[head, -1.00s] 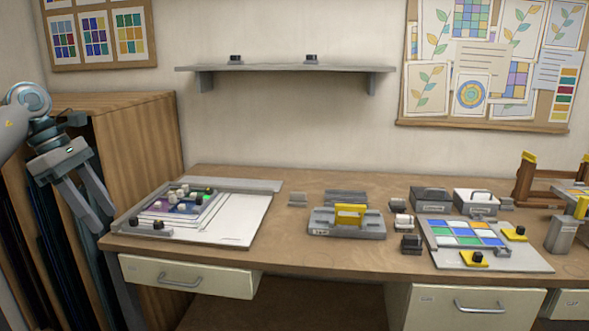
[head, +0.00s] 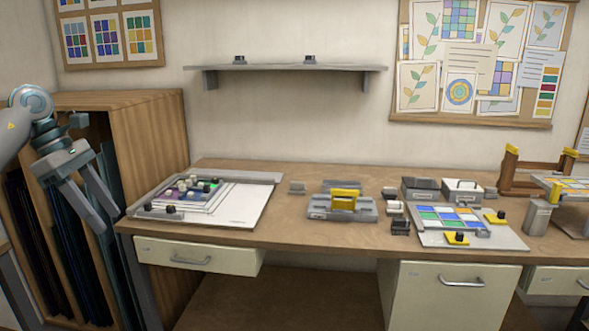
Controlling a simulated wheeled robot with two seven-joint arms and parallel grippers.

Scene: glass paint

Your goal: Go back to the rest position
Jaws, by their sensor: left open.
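My left gripper (head: 92,212) hangs at the left of the head view, in front of the wooden rack and left of the workbench (head: 300,236). Its two fingers point down and are spread apart, with nothing between them. It is apart from the bench and everything on it. My right gripper is not in the head view.
A white board (head: 240,205) with small knobs lies at the bench's left end. A grey tool with a yellow handle (head: 344,199), grey boxes and a coloured glass panel (head: 450,218) stand further right. The wooden rack (head: 150,130) holds dark sheets. Drawers are below.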

